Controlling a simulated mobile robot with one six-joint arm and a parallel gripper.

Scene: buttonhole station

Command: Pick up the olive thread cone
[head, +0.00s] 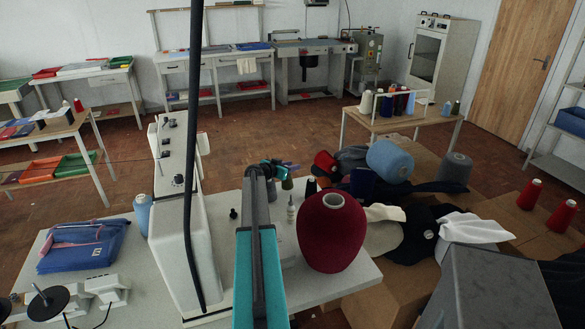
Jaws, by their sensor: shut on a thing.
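The olive thread cone (287,184) is small and dark green in the head view. It shows just below my gripper (284,169), near the far edge of the white machine table. My gripper is shut on the cone, though the fingers are small and partly hidden by my arm. I cannot tell whether the cone's base touches the table.
The white sewing machine (176,215) stands on the left.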

